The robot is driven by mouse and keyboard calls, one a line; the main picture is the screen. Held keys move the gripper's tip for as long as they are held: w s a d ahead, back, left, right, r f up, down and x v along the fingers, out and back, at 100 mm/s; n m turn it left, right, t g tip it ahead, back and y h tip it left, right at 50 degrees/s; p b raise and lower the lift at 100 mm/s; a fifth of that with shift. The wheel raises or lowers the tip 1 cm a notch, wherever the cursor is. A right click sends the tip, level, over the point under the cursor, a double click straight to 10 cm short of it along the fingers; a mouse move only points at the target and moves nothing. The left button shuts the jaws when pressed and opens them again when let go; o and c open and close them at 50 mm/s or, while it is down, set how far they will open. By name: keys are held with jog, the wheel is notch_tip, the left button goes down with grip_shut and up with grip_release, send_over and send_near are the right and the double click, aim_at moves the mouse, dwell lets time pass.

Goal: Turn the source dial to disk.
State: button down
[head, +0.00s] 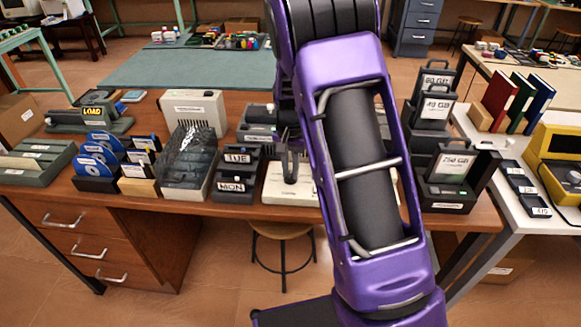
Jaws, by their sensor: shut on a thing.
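My gripper (290,172) points down at a low, pale box (276,192) in the middle of the wooden desk, behind and left of my purple arm. Its fingers are shut on a small part on top of the box, which I take to be the source dial. The dial is too small and too covered by the fingers for its setting to be read. My arm hides the right side of the box.
Right of my arm are dark cartridges marked 80 GB, 40 GB and 250 GB (453,170). The desk top is crowded.

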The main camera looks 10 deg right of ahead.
aim_at(290, 173)
jog(key=shift+m, duration=0.6)
jog(key=c, duration=0.8)
grip_release()
jog(key=shift+r, duration=0.1)
notch_tip(290, 173, up, 17)
jog(key=shift+r+p, duration=0.15)
jog(key=shift+p, duration=0.95)
